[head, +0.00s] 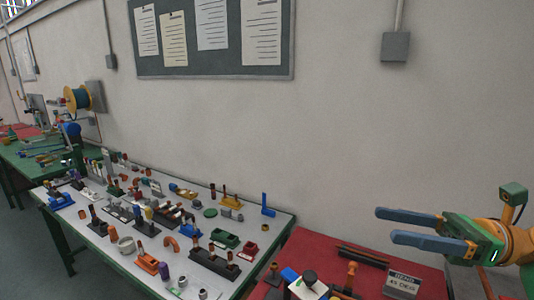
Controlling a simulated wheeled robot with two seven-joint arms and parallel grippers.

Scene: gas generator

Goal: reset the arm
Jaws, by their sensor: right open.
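My right gripper (408,228) is at the right side of the head view. It points left with its two long blue-grey fingers apart, and nothing is between them. Its green and orange wrist comes in from the right edge. It hangs in front of the bare wall, above the red-topped table (318,250). My left gripper does not show.
A white-topped table (265,222) with several small coloured parts and racks fills the lower middle. A board with papers (210,68) hangs on the wall. Green benches stand far left.

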